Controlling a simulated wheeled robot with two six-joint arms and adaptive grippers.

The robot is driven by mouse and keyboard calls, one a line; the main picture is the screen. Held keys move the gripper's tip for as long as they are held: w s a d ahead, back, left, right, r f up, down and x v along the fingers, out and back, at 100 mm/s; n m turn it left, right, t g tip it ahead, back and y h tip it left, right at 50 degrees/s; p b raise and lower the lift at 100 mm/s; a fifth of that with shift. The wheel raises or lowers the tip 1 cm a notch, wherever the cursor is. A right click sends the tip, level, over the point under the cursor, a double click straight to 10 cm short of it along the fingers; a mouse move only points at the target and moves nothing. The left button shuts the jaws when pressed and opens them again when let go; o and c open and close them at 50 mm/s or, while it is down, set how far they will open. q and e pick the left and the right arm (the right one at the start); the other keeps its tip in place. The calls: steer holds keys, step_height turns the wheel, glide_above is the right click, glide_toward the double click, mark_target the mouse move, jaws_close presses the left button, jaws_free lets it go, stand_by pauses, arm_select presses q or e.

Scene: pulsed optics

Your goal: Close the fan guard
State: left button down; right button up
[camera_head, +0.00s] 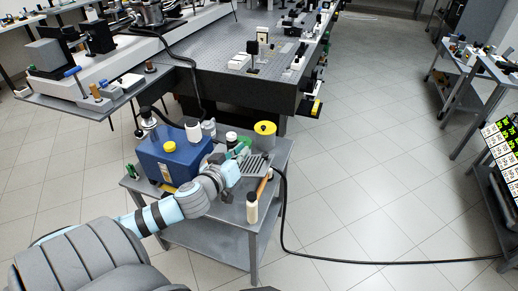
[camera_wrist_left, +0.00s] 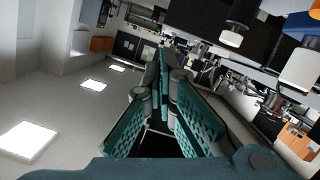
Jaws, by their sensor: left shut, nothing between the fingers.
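A grey slatted panel (camera_head: 257,164), which looks like the fan guard, shows on the cart beside my left gripper. It looks tilted; how far open it stands I cannot tell. My left gripper (camera_head: 241,150), with green fingers, is at the panel's left upper side. Whether it touches the panel I cannot tell. In the left wrist view the gripper (camera_wrist_left: 158,70) has its fingertips together with nothing between them. That view does not clearly show the panel. My forearm and wrist hide part of the cart top. My right gripper is not in view.
The grey cart (camera_head: 222,208) also holds a blue box (camera_head: 180,157), a yellow-topped canister (camera_head: 265,135) and a white bottle (camera_head: 252,208) at its front. A black cable (camera_head: 283,220) runs from the cart across the floor. An optical table (camera_head: 225,75) stands behind.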

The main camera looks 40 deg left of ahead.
arm_select(q)
steer(key=b, duration=0.2)
glide_above(262, 164)
steer(key=s+a, duration=0.1)
steer(key=a, duration=0.1)
step_height(262, 164, down, 2)
steer(key=f, duration=0.2)
steer(key=d+f, duration=0.1)
steer(key=shift+w+f, duration=0.35)
steer(key=shift+w, duration=0.05)
steer(key=shift+d+f, duration=0.2)
steer(key=shift+f, duration=0.1)
steer(key=shift+d+f, duration=0.1)
steer(key=shift+w+d+f+m, duration=0.1)
steer(key=shift+d+f+m, duration=0.05)
steer(key=shift+m, duration=0.15)
